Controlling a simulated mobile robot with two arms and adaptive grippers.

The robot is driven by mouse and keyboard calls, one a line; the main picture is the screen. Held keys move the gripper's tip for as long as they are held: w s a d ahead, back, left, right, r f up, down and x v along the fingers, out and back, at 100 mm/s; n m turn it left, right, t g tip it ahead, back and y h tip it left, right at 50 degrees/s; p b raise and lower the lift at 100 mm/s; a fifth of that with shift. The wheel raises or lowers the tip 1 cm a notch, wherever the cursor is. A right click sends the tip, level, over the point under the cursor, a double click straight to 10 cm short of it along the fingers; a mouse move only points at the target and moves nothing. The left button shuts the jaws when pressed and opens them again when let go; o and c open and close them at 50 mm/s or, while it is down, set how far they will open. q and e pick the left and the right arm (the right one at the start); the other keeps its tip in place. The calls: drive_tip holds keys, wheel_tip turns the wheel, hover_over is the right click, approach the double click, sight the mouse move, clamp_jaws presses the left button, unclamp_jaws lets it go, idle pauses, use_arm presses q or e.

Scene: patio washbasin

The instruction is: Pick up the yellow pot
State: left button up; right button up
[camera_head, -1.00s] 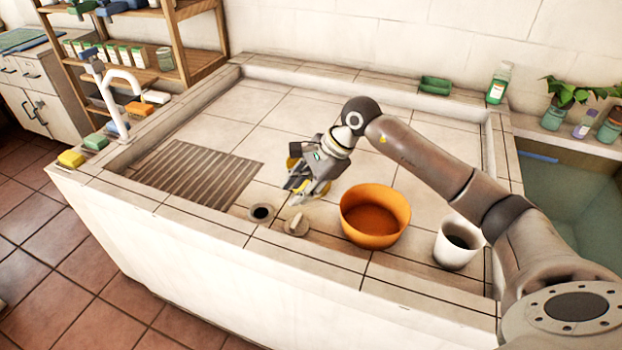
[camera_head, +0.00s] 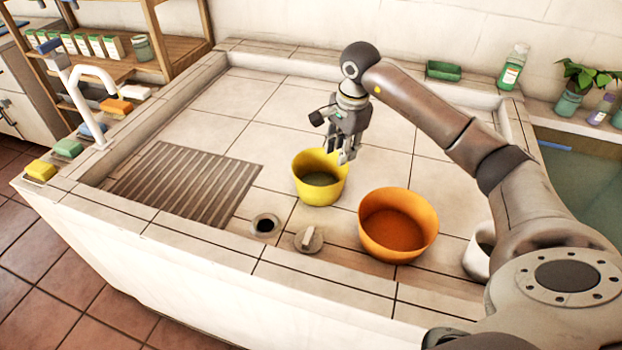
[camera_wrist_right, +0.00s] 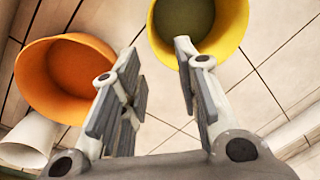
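The yellow pot (camera_head: 309,192) stands upright on the tiled basin floor, left of the orange pot. In the right wrist view the yellow pot (camera_wrist_right: 226,38) is at the top, its mouth facing the camera. My right gripper (camera_head: 346,158) is just above and beside the pot's right rear rim, pointing down. Its fingers are open with nothing between them in the right wrist view (camera_wrist_right: 155,75). One finger overlaps the pot's rim there; I cannot tell if it touches. My left gripper is out of view.
The orange pot (camera_head: 392,248) stands close on the right, with a white pot (camera_head: 478,255) beyond it, partly hidden by my arm. A drain hole (camera_head: 265,225) and round plug (camera_head: 309,240) lie in front. A ribbed washboard area (camera_head: 185,187) is left. The basin floor behind is clear.

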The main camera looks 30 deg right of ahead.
drive_tip(key=b, duration=0.4)
hover_over(334, 192)
drive_tip(key=f, duration=0.4)
drive_tip(key=shift+s+d+f, duration=0.2)
drive_tip(key=shift+d, duration=0.1)
wheel_tip(334, 192, down, 2)
drive_tip(key=shift+w+b, duration=0.15)
drive_tip(key=shift+b, duration=0.75)
drive_tip(key=shift+f, duration=0.5)
drive_tip(key=f, duration=0.3)
drive_tip(key=shift+w+f, duration=0.25)
drive_tip(key=shift+f, duration=0.1)
wheel_tip(334, 192, down, 5)
drive_tip(key=shift+a+f+p, duration=0.15)
drive_tip(key=shift+f+p, duration=0.05)
drive_tip(key=shift+p, duration=0.35)
drive_tip(key=shift+f, duration=0.35)
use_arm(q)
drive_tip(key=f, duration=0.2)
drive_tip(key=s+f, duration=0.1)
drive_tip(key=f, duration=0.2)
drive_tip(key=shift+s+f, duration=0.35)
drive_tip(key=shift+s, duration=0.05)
use_arm(e)
drive_tip(key=shift+c, duration=0.4)
clamp_jaws()
